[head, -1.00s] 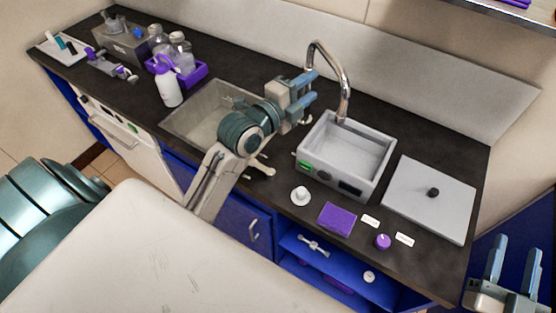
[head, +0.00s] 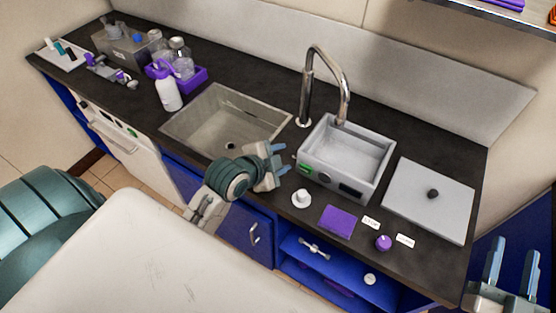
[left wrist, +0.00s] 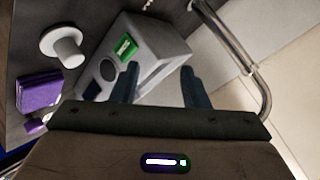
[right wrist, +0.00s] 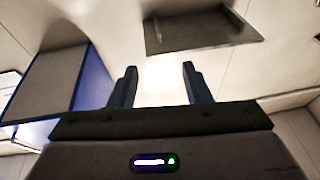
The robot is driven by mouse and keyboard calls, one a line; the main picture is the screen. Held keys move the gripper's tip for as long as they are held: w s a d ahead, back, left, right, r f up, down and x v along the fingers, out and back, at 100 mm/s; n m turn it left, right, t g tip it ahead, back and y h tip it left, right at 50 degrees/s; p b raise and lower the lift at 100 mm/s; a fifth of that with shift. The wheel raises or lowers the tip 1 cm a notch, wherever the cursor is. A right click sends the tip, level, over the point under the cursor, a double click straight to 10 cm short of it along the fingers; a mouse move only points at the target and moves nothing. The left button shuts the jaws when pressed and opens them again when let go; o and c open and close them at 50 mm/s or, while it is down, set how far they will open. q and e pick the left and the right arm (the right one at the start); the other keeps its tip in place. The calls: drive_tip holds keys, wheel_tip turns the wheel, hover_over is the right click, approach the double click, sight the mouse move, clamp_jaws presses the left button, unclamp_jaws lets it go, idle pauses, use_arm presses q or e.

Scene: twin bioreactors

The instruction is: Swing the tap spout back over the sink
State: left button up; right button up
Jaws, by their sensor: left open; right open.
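The chrome tap (head: 307,85) stands behind the counter's sink and the grey bath. Its arched spout (head: 344,90) points right, with its end over the back edge of the grey bath, not over the sink (head: 185,130). The tap's pipe also shows at the upper right of the left wrist view (left wrist: 262,88). My left gripper (head: 279,160) is open and empty near the counter's front edge, between sink and bath, apart from the tap. My right gripper (head: 511,248) is open and empty at the lower right, away from the counter.
The grey bath (head: 312,178) with a green switch stands right of the sink. A white knobbed piece (head: 301,198), a purple block (head: 338,221) and a purple knob (head: 383,242) lie in front. A grey lid (head: 430,207) lies right. A white bottle (head: 168,92) stands left of the sink.

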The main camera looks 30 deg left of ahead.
use_arm(q)
drive_tip(key=shift+s+f, duration=0.25)
drive_tip(key=shift+f, duration=0.1)
drive_tip(key=shift+c, duration=0.4)
